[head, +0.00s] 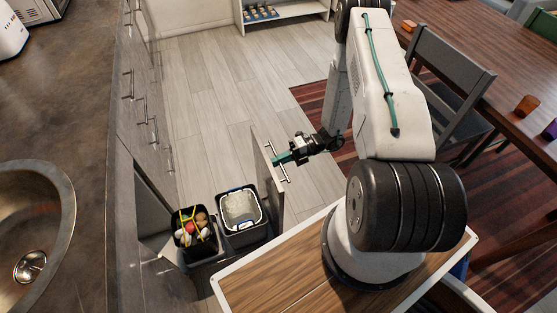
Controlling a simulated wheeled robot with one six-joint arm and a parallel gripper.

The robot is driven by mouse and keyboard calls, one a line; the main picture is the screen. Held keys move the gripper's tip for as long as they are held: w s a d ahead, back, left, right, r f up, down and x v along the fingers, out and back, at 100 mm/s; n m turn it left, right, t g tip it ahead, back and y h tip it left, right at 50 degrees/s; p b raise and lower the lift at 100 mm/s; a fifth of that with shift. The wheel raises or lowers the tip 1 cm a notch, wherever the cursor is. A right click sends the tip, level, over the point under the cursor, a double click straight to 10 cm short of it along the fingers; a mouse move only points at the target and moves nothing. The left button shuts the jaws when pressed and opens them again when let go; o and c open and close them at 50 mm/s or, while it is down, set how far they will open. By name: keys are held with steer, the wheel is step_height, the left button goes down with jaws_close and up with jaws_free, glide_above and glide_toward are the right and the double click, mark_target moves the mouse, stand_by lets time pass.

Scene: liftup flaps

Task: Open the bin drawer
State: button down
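The bin drawer front (266,180) stands pulled out from the counter cabinets, with its bar handle (276,163) on the side away from the counter. Behind the front, two bins ride in the drawer: a dark bin (183,246) holding colourful items and a bin with a white liner (240,211). My gripper (283,158) is at the handle, its teal fingertips reaching the drawer front. Whether the fingers are closed around the bar or only beside it is too small to tell.
The counter (70,95) with a round sink (35,240) runs along the left, above closed cabinets with bar handles. Open wooden floor (210,90) lies beyond the drawer. A grey chair (450,75) and a dining table (510,45) stand at the right.

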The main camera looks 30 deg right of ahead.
steer(key=shift+w+d, duration=0.1)
steer(key=shift+w, duration=0.05)
steer(key=c, duration=1.6)
jaws_free()
steer(key=v, duration=0.7)
steer(key=shift+d+r, duration=0.15)
steer(key=shift+d, duration=0.2)
